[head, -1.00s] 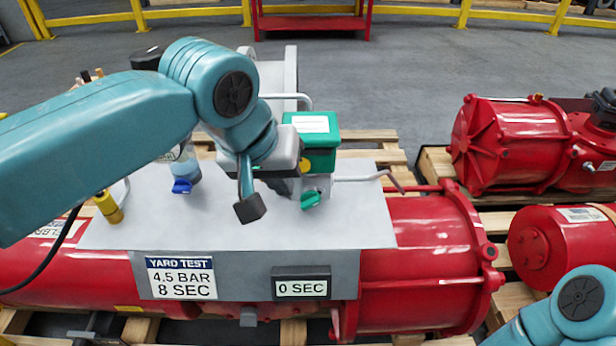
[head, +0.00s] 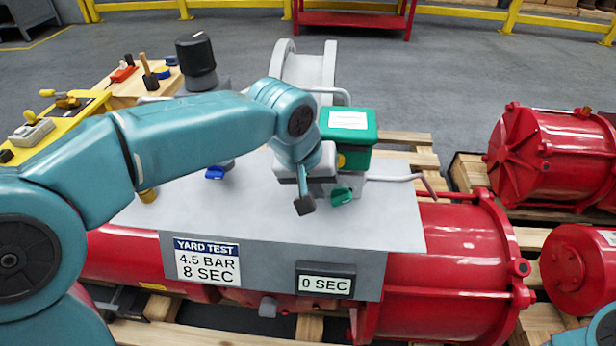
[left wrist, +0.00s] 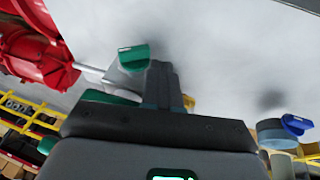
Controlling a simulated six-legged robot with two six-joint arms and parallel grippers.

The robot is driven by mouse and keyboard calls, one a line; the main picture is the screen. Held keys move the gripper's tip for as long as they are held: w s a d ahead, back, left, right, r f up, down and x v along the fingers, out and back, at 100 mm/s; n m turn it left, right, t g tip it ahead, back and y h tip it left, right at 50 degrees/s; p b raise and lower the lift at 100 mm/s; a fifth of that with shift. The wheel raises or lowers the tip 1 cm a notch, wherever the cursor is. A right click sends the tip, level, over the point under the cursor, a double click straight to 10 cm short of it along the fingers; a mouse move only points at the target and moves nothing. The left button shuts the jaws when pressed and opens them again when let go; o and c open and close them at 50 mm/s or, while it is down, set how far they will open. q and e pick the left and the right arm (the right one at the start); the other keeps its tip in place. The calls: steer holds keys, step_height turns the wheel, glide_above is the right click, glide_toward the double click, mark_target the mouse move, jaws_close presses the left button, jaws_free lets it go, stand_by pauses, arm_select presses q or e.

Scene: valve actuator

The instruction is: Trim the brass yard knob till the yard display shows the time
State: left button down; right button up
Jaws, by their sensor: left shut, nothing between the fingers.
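A round brass knob (head: 341,160) shows partly on the front of the green box (head: 347,138), behind my left gripper. A bit of yellow, likely the same knob, shows beside the fingers in the left wrist view (left wrist: 189,102). The display (head: 326,284) on the grey bench front reads 0 SEC. The yard test sign (head: 208,262) reads 4.5 BAR, 8 SEC. My left gripper (head: 305,203) is shut and empty, pointing down over the grey plate, left of the green lever (head: 342,195). Its closed fingers show in the left wrist view (left wrist: 165,80). My right gripper is out of view.
A blue lever (head: 215,172) and a yellow-brass fitting (head: 148,195) stand left on the grey plate (head: 385,225). Red actuators (head: 550,155) rest on pallets at right. The plate's front is clear.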

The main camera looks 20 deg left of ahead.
mark_target(341, 199)
arm_select(q)
steer(key=shift+w+d+f, duration=0.15)
steer(key=shift+d+f, duration=0.6)
steer(key=shift+f, duration=0.3)
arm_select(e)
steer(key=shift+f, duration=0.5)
arm_select(q)
steer(key=shift+w, duration=0.1)
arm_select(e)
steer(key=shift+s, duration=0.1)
